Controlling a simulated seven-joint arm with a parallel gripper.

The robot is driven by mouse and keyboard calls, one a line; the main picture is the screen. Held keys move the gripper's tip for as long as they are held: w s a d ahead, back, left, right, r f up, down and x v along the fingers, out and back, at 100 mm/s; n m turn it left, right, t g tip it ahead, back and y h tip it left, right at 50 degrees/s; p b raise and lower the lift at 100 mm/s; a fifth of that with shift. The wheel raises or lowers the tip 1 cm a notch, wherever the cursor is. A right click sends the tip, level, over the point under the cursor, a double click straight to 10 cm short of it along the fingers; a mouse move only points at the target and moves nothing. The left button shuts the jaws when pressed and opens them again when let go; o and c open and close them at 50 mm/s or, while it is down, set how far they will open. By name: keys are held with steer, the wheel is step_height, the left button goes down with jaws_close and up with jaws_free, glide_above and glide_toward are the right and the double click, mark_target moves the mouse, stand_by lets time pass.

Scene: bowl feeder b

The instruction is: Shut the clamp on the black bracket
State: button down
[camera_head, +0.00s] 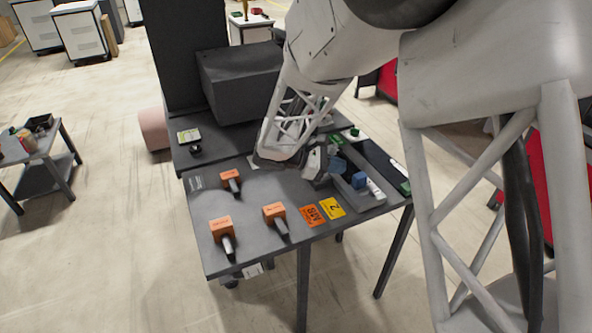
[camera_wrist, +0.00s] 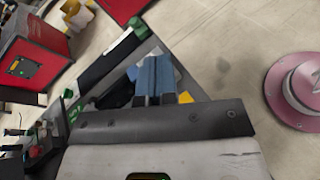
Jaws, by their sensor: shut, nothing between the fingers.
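My gripper (camera_head: 338,166) hangs over the right part of the dark work table (camera_head: 200,215). Its blue fingers are shut together with nothing between them, and the wrist view shows them side by side (camera_wrist: 153,65). A black strip-like panel (camera_head: 376,158) lies along the table's right side, just right of my gripper. A black strip with a green end piece also shows left of the fingers in the wrist view (camera_wrist: 108,60). I cannot tell which part is the black bracket or its clamp. My arm and gripper hide part of that area.
Orange blocks with dark, pale-tipped handles (camera_head: 221,230) stand at the table's left and front. An orange card (camera_head: 312,215) and a yellow card (camera_head: 332,206) lie near the front edge. A large dark box (camera_head: 240,80) stands behind.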

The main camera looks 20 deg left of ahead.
steer(key=a+f+n+t, duration=0.2)
steer(key=a+f, duration=0.2)
steer(key=a, duration=0.3)
steer(key=a+f+n+t, duration=0.3)
steer(key=a+f, duration=0.1)
steer(key=a, duration=0.3)
steer(key=s+a+f+n+t, duration=0.1)
steer(key=a+f+n+t, duration=0.1)
steer(key=a, duration=0.5)
steer(key=shift+a+f+n+t, duration=0.2)
steer(key=shift+f+t, duration=0.1)
steer(key=shift+f, duration=0.2)
steer(key=shift+a+f+n+t, duration=0.1)
steer(key=shift+a+f+t, duration=0.15)
steer(key=shift+f, duration=0.2)
steer(key=shift+w+d, duration=0.1)
steer(key=shift+d, duration=0.1)
steer(key=shift+x, duration=4.8)
steer(key=shift+r, duration=0.1)
steer(key=shift+w+d+r+g+y, duration=0.1)
steer(key=shift+d+r+g+y, duration=0.05)
steer(key=shift+r+g+y, duration=0.35)
steer(key=w+d+r+g+y, duration=0.5)
steer(key=r+g+y, duration=0.1)
steer(key=r, duration=0.1)
steer(key=shift+w+d+r+y, duration=0.2)
steer(key=shift+w+d+y, duration=0.1)
steer(key=shift+w, duration=0.05)
